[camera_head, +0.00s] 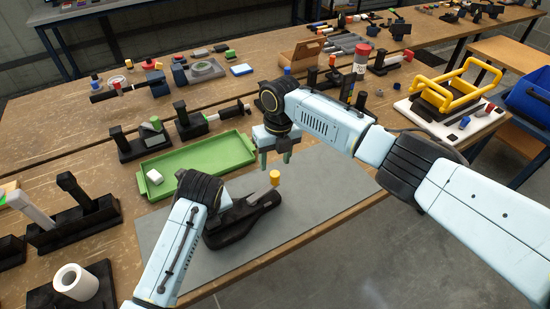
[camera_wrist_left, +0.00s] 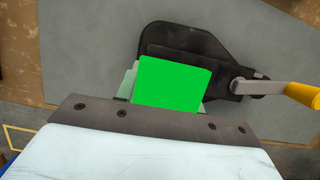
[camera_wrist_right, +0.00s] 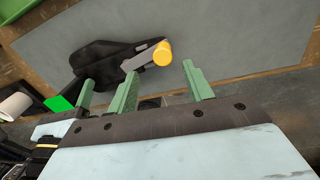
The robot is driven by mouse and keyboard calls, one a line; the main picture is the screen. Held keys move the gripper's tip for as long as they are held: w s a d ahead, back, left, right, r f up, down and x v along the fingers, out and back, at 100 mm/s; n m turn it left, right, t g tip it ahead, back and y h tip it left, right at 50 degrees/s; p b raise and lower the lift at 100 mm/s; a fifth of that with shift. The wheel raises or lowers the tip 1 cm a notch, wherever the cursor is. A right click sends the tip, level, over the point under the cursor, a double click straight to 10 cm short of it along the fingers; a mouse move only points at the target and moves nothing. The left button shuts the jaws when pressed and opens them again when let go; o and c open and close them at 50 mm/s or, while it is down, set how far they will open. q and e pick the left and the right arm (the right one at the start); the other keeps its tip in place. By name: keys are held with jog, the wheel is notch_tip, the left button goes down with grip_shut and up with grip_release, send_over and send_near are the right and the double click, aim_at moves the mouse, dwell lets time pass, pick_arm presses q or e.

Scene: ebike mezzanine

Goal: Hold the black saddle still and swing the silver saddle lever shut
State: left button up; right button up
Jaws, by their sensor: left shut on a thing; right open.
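The black saddle (camera_head: 238,226) lies on the grey mat near the table's front edge. Its silver lever (camera_head: 260,197) sticks up at an angle and ends in a yellow tip (camera_head: 275,177). The lever also shows in the left wrist view (camera_wrist_left: 262,87). My left gripper (camera_wrist_left: 172,88) is shut on the saddle's side; its near finger hides the gripped part, and my arm covers it in the head view. My right gripper (camera_head: 275,162) is open and empty above the mat, beyond the yellow tip. In the right wrist view, lever and tip show just past its fingers (camera_wrist_right: 160,86).
A white roll (camera_head: 76,281) stands at the front left. The grey mat (camera_head: 325,190) is clear to the right of the saddle. Yellow handles (camera_head: 450,92) stand at the right.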

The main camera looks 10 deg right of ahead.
pick_arm(q)
jog(key=o, duration=1.4)
jog(key=shift+c, duration=0.2)
